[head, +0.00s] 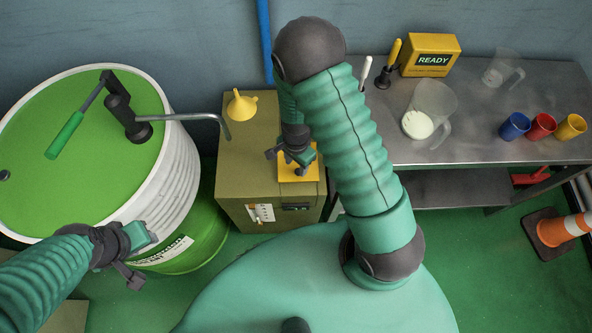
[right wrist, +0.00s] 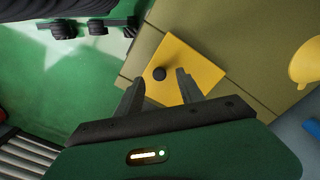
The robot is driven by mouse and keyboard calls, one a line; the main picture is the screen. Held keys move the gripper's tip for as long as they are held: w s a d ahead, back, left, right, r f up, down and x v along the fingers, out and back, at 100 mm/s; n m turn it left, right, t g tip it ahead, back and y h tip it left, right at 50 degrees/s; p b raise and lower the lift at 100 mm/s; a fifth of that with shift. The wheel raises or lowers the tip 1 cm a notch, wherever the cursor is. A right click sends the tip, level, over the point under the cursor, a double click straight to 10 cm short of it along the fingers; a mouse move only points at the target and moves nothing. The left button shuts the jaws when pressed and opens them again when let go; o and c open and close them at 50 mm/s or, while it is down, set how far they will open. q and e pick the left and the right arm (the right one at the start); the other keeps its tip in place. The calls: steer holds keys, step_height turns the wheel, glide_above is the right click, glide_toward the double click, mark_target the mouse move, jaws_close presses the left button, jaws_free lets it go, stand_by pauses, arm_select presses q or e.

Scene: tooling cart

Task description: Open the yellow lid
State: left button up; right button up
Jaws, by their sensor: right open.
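The yellow lid (head: 298,175) is a flat square plate on top of the olive cabinet (head: 240,150). In the right wrist view the lid (right wrist: 195,65) looks flat and closed, with a small round black knob (right wrist: 159,73). My right gripper (head: 291,154) is over the lid and partly hides it in the head view. In the right wrist view its two fingers (right wrist: 158,84) are apart, with the knob showing between and just beyond the tips; contact cannot be told. My left gripper (head: 140,258) hangs in front of the drum, away from the lid, holding nothing visible.
A yellow funnel (head: 241,106) sits on the cabinet's back left. A white and green drum with a hand pump (head: 118,108) stands at left. A metal table (head: 465,140) at right holds a jug (head: 428,108), cups and a yellow READY box (head: 430,55).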

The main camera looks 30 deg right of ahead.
mark_target(298, 170)
steer(key=f, duration=0.2)
steer(key=d+f, duration=0.1)
steer(key=f, duration=0.1)
steer(key=shift+f, duration=0.15)
steer(key=shift+d+f, duration=0.2)
steer(key=shift+a+r, duration=0.1)
steer(key=shift+a, duration=0.1)
steer(key=shift+c, duration=0.6)
steer(key=shift+a, duration=0.25)
steer(key=c, duration=0.5)
steer(key=shift+d, duration=0.1)
jaws_close()
steer(key=shift+d, duration=0.1)
steer(key=shift+w+d+r, duration=0.1)
steer(key=shift+w, duration=0.05)
